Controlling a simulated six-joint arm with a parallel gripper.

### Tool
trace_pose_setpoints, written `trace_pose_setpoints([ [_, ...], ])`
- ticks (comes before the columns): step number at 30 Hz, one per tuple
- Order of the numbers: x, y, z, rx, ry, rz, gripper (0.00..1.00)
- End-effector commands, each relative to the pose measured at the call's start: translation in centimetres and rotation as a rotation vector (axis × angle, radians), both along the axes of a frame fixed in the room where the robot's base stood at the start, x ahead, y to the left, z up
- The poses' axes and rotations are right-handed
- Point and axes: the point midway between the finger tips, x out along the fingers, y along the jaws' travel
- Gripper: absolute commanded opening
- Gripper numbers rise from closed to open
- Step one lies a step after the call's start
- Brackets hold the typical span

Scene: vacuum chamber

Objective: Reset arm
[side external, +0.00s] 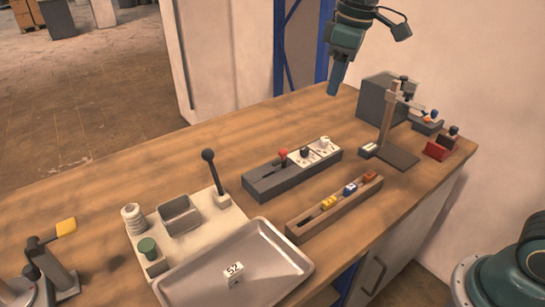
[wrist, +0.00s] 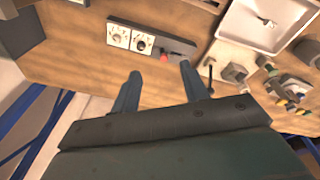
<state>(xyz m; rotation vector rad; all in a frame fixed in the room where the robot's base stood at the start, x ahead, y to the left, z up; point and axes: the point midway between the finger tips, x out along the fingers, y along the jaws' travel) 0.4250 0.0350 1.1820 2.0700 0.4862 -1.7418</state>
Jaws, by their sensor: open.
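My gripper (side external: 334,82) hangs above the back of the wooden bench in the side external view, pointing down. In the wrist view my gripper (wrist: 158,92) shows two blue fingers set well apart, with nothing between them. It is open and empty, clear of the bench and of every object on it. My arm reaches in from the top of the side external view.
The bench (side external: 110,190) holds a grey control box (side external: 275,182) with a red-knobbed lever, a wooden rack (side external: 308,228) with coloured blocks, a metal tray (side external: 190,287) with a "52" block (side external: 233,274), a black-knobbed lever (side external: 212,170) and a stand (side external: 388,125).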

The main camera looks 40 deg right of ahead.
Motion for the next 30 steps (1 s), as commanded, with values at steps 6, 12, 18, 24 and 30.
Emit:
trace_pose_setpoints([
  [6, -4.9, -1.0, 1.4, 0.021, -0.06, -0.096, 0.45],
  [12, -9.3, -1.7, 1.7, 0.042, -0.112, -0.181, 0.45],
  [18, -13.6, -2.4, 1.3, 0.068, -0.165, -0.266, 0.45],
  [24, -17.8, -2.9, 0.2, 0.096, -0.218, -0.351, 0.45],
  [30, -21.5, -3.2, -1.6, 0.127, -0.267, -0.431, 0.45],
])
